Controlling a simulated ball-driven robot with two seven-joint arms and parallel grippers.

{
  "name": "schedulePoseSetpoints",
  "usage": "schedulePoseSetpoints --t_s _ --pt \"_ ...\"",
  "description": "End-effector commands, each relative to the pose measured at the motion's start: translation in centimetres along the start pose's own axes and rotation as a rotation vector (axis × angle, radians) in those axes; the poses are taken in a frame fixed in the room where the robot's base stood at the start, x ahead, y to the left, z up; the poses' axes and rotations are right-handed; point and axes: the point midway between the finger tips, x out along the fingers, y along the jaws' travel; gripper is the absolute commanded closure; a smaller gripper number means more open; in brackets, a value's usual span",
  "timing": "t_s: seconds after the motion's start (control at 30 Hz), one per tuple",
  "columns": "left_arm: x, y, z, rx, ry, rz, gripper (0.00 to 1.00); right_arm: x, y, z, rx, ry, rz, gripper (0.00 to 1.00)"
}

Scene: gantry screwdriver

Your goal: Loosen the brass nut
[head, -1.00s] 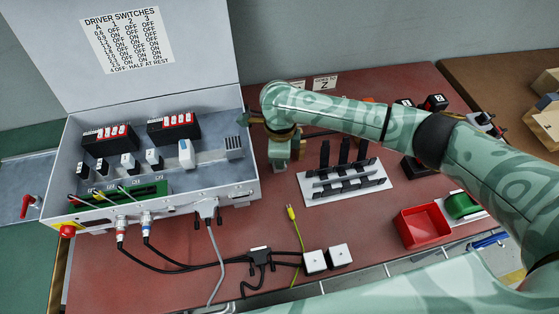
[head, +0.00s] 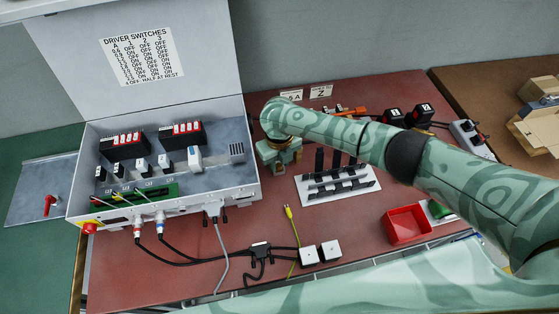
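I cannot make out the brass nut in the head view. My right gripper (head: 278,153) hangs over the red bench, just off the right end of the open grey box (head: 240,190). Its hand points down and away from me, and its fingers do not show clearly, so I cannot tell whether they are open or hold anything. A brassy ring shows at the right wrist, on my own arm. My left gripper is out of view.
Right of the hand stands a white rack (head: 340,192) with black uprights. A red tray (head: 407,226) sits near the front edge, and an orange tool (head: 350,110) lies behind my arm.

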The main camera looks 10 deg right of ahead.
Motion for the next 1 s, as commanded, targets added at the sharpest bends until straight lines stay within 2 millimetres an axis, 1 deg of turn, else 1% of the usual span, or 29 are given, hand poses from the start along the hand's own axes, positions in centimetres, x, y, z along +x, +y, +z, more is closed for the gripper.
schedulePoseSetpoints --t_s 0.03,0.13,0.2,0.23,0.3,0.37,0.47,0.6,0.7,0.8,1.0 --pt "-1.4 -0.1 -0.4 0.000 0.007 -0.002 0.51 -0.8 0.1 0.0 0.115 -0.001 0.001 0.72" --pt "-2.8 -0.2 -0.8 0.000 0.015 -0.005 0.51 -0.9 0.2 0.0 0.393 -0.001 0.002 0.72" --pt "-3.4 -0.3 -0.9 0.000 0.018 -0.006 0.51 -0.7 0.2 0.0 0.556 0.000 0.003 0.72" --pt "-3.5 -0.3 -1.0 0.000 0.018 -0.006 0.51 -0.6 0.1 0.0 0.611 0.000 0.001 0.72" --pt "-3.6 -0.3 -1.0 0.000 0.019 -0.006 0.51 -0.4 0.1 0.0 0.696 -0.001 0.002 0.72" --pt "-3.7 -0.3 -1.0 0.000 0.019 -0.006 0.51 -0.3 0.1 0.0 0.741 -0.001 0.001 0.72" --pt "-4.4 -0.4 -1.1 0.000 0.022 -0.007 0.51 -0.4 0.1 0.0 0.899 0.001 0.000 0.72" --pt "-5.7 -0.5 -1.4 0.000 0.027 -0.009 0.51 -0.5 0.2 0.0 1.278 0.002 0.002 0.72" --pt "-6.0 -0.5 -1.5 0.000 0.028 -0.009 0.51 -0.4 0.1 0.0 1.485 0.002 0.002 0.72" --pt "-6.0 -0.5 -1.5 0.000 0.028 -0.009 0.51 -0.2 0.0 0.0 1.583 0.000 0.000 0.72" --pt "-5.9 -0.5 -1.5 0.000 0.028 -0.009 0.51 -0.1 0.0 0.1 1.595 -0.001 0.001 0.72"
